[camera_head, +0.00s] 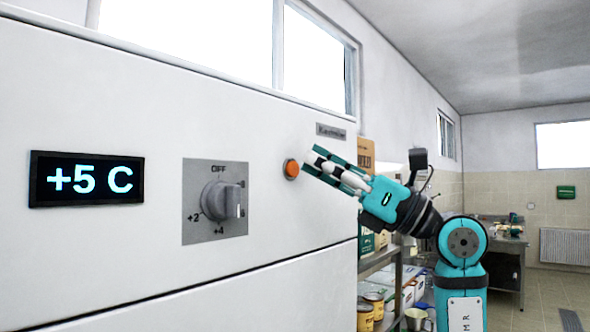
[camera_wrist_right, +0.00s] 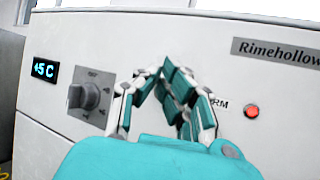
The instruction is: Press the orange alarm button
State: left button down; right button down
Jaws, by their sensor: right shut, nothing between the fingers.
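The orange alarm button (camera_head: 291,169) is a round knob on the white panel (camera_head: 130,100), right of the dial. In the right wrist view the button (camera_wrist_right: 251,111) looks red-orange, and the fingers partly cover a label ending in "RM" beside it. My right gripper (camera_head: 312,158) is shut and empty, its fingertips pointing at the panel just right of the button in the head view. In the right wrist view the fingertips (camera_wrist_right: 167,66) appear left of and above the button. I cannot tell whether they touch the panel. My left gripper is not in view.
A grey dial (camera_head: 222,201) marked OFF, +2 and +4 sits left of the button, and a display (camera_head: 87,180) reads +5 C. A name plate (camera_head: 331,131) is above right. Shelves with tins (camera_head: 377,302) stand beyond the panel's right edge.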

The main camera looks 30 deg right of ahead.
jog(key=shift+w, duration=0.1)
dwell(0.7)
jog(key=shift+w+a, duration=0.2)
jog(key=shift+w, duration=0.1)
jog(key=shift+w+a+p, duration=0.15)
jog(key=shift+w+p, duration=0.15)
jog(key=shift+w, duration=0.1)
dwell(0.9)
jog(key=shift+s, duration=0.1)
jog(key=shift+s+d, duration=0.3)
jog(key=shift+s, duration=0.4)
jog(key=shift+s+b, duration=0.1)
jog(key=shift+b, duration=0.25)
jog(key=s, duration=0.1)
jog(key=s+d+b, duration=0.1)
jog(key=s, duration=0.1)
jog(key=s+d, duration=0.1)
jog(key=shift+s, duration=0.2)
